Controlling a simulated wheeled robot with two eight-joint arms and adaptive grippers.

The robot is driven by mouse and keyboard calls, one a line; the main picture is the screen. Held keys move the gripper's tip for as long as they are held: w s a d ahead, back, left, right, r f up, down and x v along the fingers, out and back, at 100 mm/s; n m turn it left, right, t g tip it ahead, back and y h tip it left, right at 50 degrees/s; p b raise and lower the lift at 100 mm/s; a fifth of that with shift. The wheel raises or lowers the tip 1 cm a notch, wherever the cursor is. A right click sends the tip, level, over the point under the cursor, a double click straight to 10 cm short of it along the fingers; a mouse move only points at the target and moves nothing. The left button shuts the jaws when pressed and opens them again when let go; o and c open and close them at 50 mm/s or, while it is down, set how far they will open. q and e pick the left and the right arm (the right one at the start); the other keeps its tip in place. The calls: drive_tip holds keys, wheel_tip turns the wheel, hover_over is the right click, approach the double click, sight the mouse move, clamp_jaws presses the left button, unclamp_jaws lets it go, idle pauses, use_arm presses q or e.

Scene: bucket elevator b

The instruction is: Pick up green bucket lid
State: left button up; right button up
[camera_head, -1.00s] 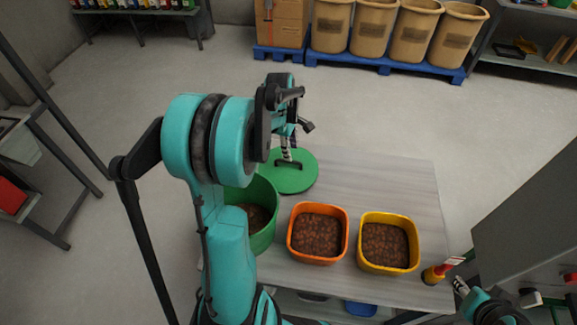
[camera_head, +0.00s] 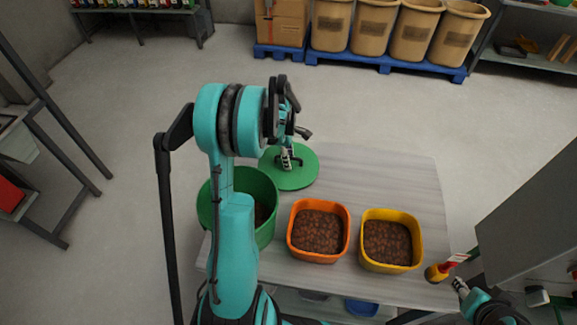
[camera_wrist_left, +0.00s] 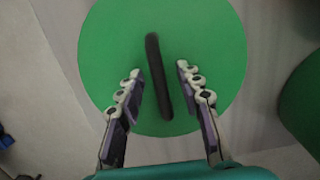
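The green bucket lid (camera_head: 292,177) lies flat on the table at its far left corner. Its dark bar handle also shows in the left wrist view (camera_wrist_left: 157,75), across the middle of the lid (camera_wrist_left: 215,40). My left gripper (camera_head: 288,160) is over the lid. In the left wrist view the left gripper (camera_wrist_left: 157,72) is open, with one finger on each side of the handle and nothing between them but the handle. I cannot tell how far the fingertips are above the lid. My right gripper (camera_head: 460,287) is at the lower right, by the table's edge.
A green bucket (camera_head: 264,212) stands open beside the lid, partly behind my left arm. An orange bin (camera_head: 318,257) and a yellow bin (camera_head: 390,265) with brown contents stand on the table (camera_head: 370,175). A red and yellow object (camera_head: 440,270) is at the right edge.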

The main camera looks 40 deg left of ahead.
sight(291, 157)
use_arm(q)
drive_tip(key=shift+r, duration=0.1)
clamp_jaws()
drive_tip(key=shift+r, duration=0.1)
drive_tip(key=shift+r, duration=0.35)
drive_tip(key=r, duration=0.1)
drive_tip(key=r+p, duration=0.1)
drive_tip(key=r, duration=0.1)
drive_tip(key=shift+d+r+p, duration=0.25)
drive_tip(key=shift+r+p, duration=0.15)
drive_tip(key=w+d+r+p, duration=0.2)
drive_tip(key=d+r, duration=0.4)
drive_tip(key=d, duration=0.5)
drive_tip(key=shift+w+r, duration=0.2)
drive_tip(key=shift+w, duration=0.05)
